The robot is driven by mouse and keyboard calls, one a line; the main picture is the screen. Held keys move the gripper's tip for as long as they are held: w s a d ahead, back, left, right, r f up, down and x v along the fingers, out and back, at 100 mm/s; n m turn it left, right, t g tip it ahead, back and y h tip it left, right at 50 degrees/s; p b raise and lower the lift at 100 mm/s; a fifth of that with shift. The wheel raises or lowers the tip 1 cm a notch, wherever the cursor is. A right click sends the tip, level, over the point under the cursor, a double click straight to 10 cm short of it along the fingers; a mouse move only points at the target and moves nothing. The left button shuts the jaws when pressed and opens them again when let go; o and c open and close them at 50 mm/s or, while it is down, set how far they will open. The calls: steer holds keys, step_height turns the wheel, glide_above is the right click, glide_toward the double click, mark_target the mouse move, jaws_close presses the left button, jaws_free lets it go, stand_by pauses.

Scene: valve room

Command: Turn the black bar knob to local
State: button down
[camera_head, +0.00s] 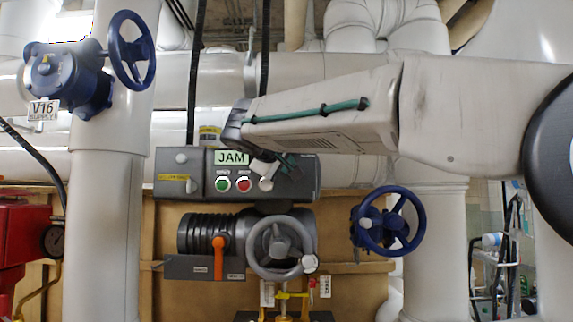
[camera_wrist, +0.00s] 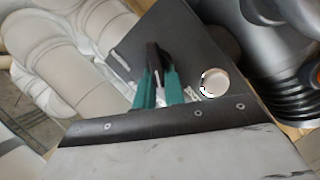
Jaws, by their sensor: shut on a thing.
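The black bar knob (camera_wrist: 152,56) shows in the wrist view on the dark face of the control box (camera_wrist: 190,38). The green-sided fingers of my gripper (camera_wrist: 157,88) are shut on it, one at each side. In the head view, my gripper (camera_head: 287,164) is at the right part of the grey control box (camera_head: 169,163). My arm comes in from the right. The knob is hidden there behind my gripper, and I cannot read its position marks or tell which way it points.
The box bears a JAM display (camera_head: 231,158), a green button (camera_head: 223,183) and a red button (camera_head: 244,184). Below are an orange lever (camera_head: 218,258) and a grey handwheel (camera_head: 257,262). A blue handwheel (camera_head: 403,247) is at the right. Pipes surround the box.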

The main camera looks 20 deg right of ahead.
steer(key=shift+d+f, duration=0.1)
steer(key=shift+f, duration=0.1)
steer(key=c, duration=1.5)
jaws_free()
steer(key=shift+w+d, duration=0.15)
steer(key=shift+d, duration=0.05)
steer(key=shift+s+a+r, duration=0.15)
steer(key=shift+s+a, duration=0.1)
steer(key=shift+a, duration=0.1)
steer(key=v, duration=0.7)
steer(key=shift+s, duration=0.1)
